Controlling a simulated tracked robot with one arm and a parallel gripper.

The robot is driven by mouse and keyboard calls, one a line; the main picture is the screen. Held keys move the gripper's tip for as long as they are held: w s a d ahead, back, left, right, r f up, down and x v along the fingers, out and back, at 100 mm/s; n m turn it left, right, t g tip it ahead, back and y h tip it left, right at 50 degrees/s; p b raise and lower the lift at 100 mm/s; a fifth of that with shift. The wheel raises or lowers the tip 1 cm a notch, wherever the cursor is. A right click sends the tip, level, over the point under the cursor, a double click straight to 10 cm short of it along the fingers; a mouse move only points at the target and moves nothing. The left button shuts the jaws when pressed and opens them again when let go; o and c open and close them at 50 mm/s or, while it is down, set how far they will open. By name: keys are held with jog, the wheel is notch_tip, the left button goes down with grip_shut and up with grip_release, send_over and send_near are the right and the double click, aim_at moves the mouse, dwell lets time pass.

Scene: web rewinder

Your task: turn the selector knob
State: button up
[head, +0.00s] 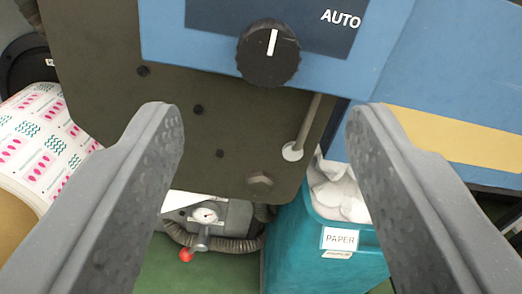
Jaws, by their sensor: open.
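The selector knob (268,53) is a round black ribbed knob with a white pointer line. It sits on a dark panel in a blue frame (180,46) at the top middle of the head view. The pointer stands nearly upright, tilted slightly right at its top. The word AUTO (340,18) is printed to the right of the knob. My gripper (262,125) is open and empty. Its two grey fingers come up from the lower left and lower right. The fingertips appear below the knob in the picture, one on each side, and apart from it.
A printed label roll (45,140) is at the left. A dark plate (110,75) with bolts lies behind the fingers.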

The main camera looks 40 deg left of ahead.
jog(key=v, duration=0.6)
dwell(0.3)
jog(key=w+d+r+t+h, duration=0.2)
jog(key=w+r+h, duration=0.1)
jog(key=w+r, duration=0.45)
jog(key=w+d+r+m+t+h, duration=0.25)
jog(key=r+h, duration=0.25)
jog(key=r, duration=0.9)
jog(key=w+d+r+m+t+h, duration=0.1)
jog(key=d+r+m+t+h, duration=0.25)
jog(key=r, duration=0.95)
jog(key=s+d+r+m+g+h, duration=0.1)
jog(key=s+d+r+m+h, duration=0.1)
jog(key=s+r, duration=0.35)
jog(key=s+d+r+m+h, duration=0.2)
jog(key=s+r+h, duration=0.1)
jog(key=r, duration=0.6)
jog(key=s+a+r+m+g+y, duration=0.1)
jog(key=s+r, duration=0.2)
jog(key=s, duration=0.5)
jog(key=s+a+r+m+g+y, duration=0.1)
jog(key=s+r, duration=0.3)
jog(key=s, duration=0.4)
jog(key=shift+m+g, duration=0.3)
